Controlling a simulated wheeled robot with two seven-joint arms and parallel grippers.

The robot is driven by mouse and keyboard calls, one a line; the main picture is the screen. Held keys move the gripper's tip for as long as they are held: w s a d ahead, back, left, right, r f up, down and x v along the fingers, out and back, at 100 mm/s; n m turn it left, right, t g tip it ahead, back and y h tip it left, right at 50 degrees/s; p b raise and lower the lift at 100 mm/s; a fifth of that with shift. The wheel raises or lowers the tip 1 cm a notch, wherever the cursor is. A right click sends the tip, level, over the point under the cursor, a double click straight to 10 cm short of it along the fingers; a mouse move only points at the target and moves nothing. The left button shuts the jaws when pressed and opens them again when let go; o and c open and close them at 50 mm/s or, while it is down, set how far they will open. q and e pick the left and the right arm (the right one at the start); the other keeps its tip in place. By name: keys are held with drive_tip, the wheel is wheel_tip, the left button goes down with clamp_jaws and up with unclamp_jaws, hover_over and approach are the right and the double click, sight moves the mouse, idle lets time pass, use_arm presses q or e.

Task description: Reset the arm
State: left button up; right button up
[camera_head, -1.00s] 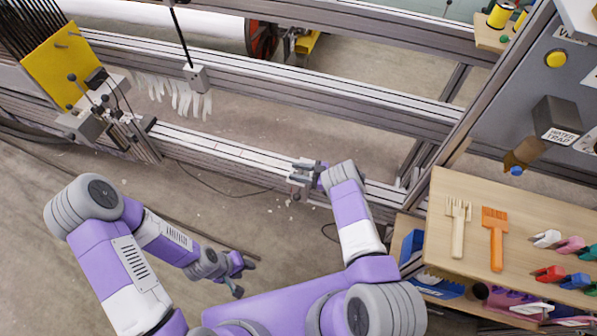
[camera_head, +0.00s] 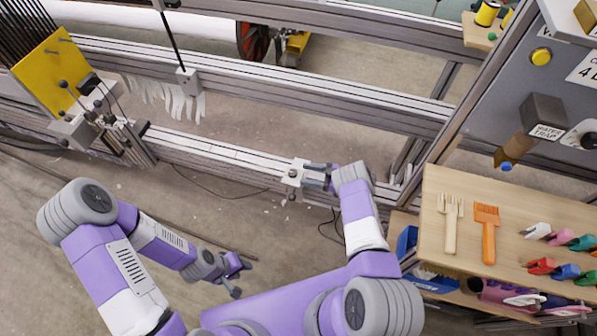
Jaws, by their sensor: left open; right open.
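My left gripper (camera_head: 236,280) is low over the floor in front of the rail frame, left of my body. Its fingers are apart and empty. My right gripper (camera_head: 318,176) is at the front rail (camera_head: 215,157), just right of a small metal block (camera_head: 292,172) fixed on that rail. Its jaws are open and point left toward the block. I cannot tell whether its fingertips touch the block.
A yellow plate (camera_head: 50,72) with dark rods stands at the upper left. The floor in front is mostly clear.

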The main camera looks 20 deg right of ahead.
drive_tip(key=shift+s+d, duration=0.35)
drive_tip(key=shift+d, duration=0.3)
drive_tip(key=shift+w, duration=0.1)
drive_tip(key=w+d+r+m+t+h+p, duration=0.1)
drive_tip(key=w+d+m+t+h+p, duration=0.25)
drive_tip(key=m+t+h, duration=0.35)
drive_tip(key=s+a+r+m+g+h+p, duration=0.1)
drive_tip(key=s+a+r+m+g, duration=0.1)
drive_tip(key=s+a+g, duration=0.3)
drive_tip(key=s+a+r+m+g+h+p, duration=0.2)
drive_tip(key=s+a+g, duration=0.3)
drive_tip(key=s, duration=0.9)
drive_tip(key=s+a+r+m+g+h+p, duration=0.1)
drive_tip(key=s+a+r+m+g, duration=0.2)
drive_tip(key=s+a, duration=0.3)
drive_tip(key=s+m+g, duration=0.1)
drive_tip(key=s, duration=0.3)
drive_tip(key=shift+a+r+g+h+p, duration=0.25)
drive_tip(key=shift+r+g+h+p, duration=0.05)
drive_tip(key=shift+r+g+h, duration=0.1)
